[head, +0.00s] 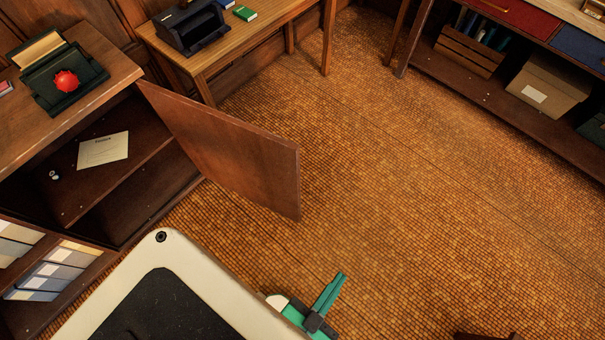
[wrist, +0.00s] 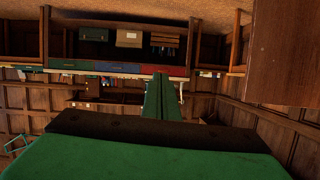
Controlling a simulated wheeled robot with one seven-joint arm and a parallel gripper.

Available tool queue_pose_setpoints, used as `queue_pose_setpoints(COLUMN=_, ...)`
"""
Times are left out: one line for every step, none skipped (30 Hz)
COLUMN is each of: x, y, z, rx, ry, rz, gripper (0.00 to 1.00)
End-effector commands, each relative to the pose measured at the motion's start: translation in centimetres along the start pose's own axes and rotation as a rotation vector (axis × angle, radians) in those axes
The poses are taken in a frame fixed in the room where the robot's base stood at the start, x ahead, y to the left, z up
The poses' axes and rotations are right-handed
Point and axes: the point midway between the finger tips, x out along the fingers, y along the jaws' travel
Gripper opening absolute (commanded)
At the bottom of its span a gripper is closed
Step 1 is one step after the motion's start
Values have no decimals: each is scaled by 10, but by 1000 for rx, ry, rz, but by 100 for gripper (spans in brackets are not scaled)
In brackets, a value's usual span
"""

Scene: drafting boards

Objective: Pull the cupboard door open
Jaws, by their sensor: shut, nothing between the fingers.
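The cupboard door (head: 235,150) stands swung well out from the wooden cupboard (head: 110,85) at the left of the head view. The inside shows a shelf with a sheet of paper (head: 103,150) and a small dark item. My gripper (head: 338,283) is green, shut and empty, below and to the right of the door's free edge, apart from it. In the wrist view the shut fingers (wrist: 162,95) point away from the camera, and a brown wooden panel at upper right (wrist: 284,55) looks like the door. No handle shows on the visible door face.
A black tray with a red object (head: 66,82) sits on the cupboard top. A side table (head: 225,40) with a black device stands behind the door. A long shelf unit with a crate and cardboard box (head: 545,88) is at upper right. The floor (head: 430,200) between is clear.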

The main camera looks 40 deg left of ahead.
Motion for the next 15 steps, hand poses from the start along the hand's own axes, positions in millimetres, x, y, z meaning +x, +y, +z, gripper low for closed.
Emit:
queue_pose_setpoints(x=14, y=2, z=23, rx=37, ry=-40, rz=5, gripper=0)
queue_pose_setpoints(x=23, y=2, z=39, rx=62, ry=-72, rz=5, gripper=0)
queue_pose_setpoints(x=35, y=2, z=62, rx=98, ry=-120, rz=4, gripper=0)
queue_pose_setpoints(x=44, y=1, z=79, rx=127, ry=-155, rz=1, gripper=0)
queue_pose_setpoints(x=54, y=-1, z=96, rx=157, ry=-191, rz=-3, gripper=0)
queue_pose_setpoints(x=66, y=-4, z=117, rx=197, ry=-240, rz=-12, gripper=0)
queue_pose_setpoints(x=75, y=-7, z=132, rx=226, ry=-275, rz=-21, gripper=0)
queue_pose_setpoints(x=84, y=-11, z=146, rx=254, ry=-310, rz=-32, gripper=0)
queue_pose_setpoints(x=96, y=-16, z=164, rx=294, ry=-354, rz=-49, gripper=0)
queue_pose_setpoints(x=104, y=-21, z=176, rx=324, ry=-388, rz=-63, gripper=0)
queue_pose_setpoints(x=113, y=-26, z=188, rx=352, ry=-421, rz=-78, gripper=0)
queue_pose_setpoints(x=125, y=-34, z=202, rx=390, ry=-463, rz=-100, gripper=0)
queue_pose_setpoints(x=133, y=-40, z=211, rx=420, ry=-494, rz=-119, gripper=0)
queue_pose_setpoints(x=142, y=-46, z=220, rx=450, ry=-524, rz=-139, gripper=0)
queue_pose_setpoints(x=153, y=-54, z=229, rx=488, ry=-563, rz=-168, gripper=0)
